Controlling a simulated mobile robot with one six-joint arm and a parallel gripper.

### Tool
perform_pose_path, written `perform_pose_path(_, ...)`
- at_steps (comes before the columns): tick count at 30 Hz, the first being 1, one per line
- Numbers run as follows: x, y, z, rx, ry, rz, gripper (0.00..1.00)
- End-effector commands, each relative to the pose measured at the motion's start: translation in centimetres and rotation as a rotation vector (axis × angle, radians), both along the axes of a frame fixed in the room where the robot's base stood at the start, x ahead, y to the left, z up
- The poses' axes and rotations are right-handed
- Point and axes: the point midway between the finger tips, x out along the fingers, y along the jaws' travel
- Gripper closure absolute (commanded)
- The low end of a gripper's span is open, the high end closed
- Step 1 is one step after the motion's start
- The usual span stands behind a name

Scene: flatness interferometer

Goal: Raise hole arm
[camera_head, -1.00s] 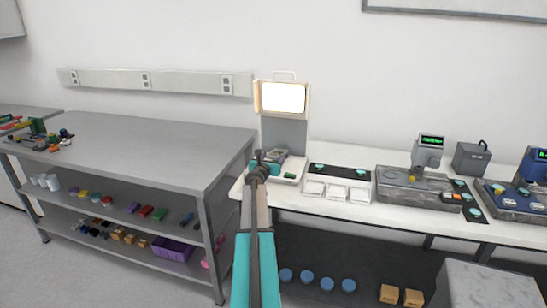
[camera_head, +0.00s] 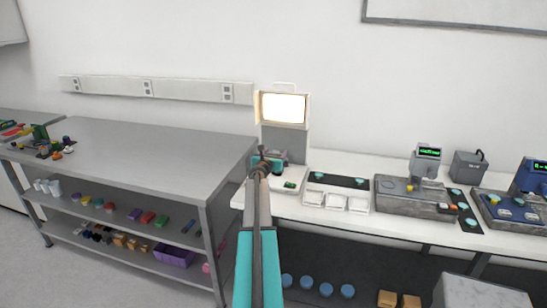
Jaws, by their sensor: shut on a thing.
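The flatness interferometer (camera_head: 288,132) stands at the left end of the white bench, a grey column with a bright lit screen (camera_head: 283,107) on top. My gripper (camera_head: 263,160) is in front of its lower part, at the far end of my teal and grey arm. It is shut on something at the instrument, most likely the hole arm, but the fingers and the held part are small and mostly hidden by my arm. A teal piece and a grey part show beside the fingertips. The instrument's pale base (camera_head: 292,183) carries a small green item.
A black mat (camera_head: 338,180) and several white trays (camera_head: 335,203) lie to the right on the bench. Grey measuring stands (camera_head: 405,201) are farther right.

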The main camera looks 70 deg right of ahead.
Motion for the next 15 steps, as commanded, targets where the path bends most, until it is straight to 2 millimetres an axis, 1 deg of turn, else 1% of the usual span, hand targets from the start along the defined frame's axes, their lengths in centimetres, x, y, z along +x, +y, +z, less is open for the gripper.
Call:
perform_pose_path(1,0.1,-0.6,1.0,-0.002,0.001,0.0,0.77)
perform_pose_path(3,0.2,-1.1,1.5,-0.002,0.001,0.0,0.77)
perform_pose_path(9,0.3,-2.0,2.3,-0.002,0.001,0.001,0.77)
perform_pose_path(15,0.4,-2.3,2.5,-0.002,0.001,0.001,0.77)
